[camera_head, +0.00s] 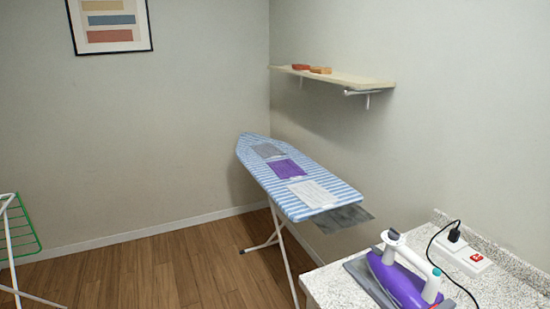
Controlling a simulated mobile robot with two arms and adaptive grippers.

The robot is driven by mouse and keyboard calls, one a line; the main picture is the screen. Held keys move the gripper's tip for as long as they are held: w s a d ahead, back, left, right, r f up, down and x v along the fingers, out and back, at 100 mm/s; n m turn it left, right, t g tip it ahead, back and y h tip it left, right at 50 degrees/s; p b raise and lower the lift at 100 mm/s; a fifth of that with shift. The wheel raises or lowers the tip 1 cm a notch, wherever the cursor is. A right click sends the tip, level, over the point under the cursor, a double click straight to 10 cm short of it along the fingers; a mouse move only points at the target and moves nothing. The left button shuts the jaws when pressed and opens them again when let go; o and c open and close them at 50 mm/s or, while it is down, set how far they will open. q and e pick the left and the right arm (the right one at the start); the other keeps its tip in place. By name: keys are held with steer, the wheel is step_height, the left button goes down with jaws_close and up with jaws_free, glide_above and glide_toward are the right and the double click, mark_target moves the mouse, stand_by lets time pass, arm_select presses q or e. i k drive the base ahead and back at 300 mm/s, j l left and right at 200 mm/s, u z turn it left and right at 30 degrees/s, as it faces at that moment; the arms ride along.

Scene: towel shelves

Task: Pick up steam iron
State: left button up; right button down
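A purple steam iron (396,280) with a white handle stands near the front left of a speckled grey counter (335,287) at the lower right. It appears to rest on or against a grey flat piece (362,273). A black cord runs beside it up to a plug in a white power strip (462,257) with a red switch. The bottom of the iron is cut off by the lower edge of the view. Neither of my grippers shows in the head view.
A blue-striped ironing board (256,150) with grey, purple and white cloths stands beyond the counter. A wall shelf (345,80) holds two small reddish-orange items. A green and white drying rack (20,235) is at the left edge. The wooden floor (165,270) between them is clear.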

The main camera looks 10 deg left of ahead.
mark_target(404, 289)
steer(key=z, duration=1.05)
steer(key=i+j+z, duration=0.1)
steer(key=j+z, duration=0.75)
steer(key=z, duration=0.15)
steer(key=j+z, duration=0.5)
steer(key=k+j+z, duration=0.1)
steer(key=j+z, duration=0.4)
steer(key=l, duration=0.1)
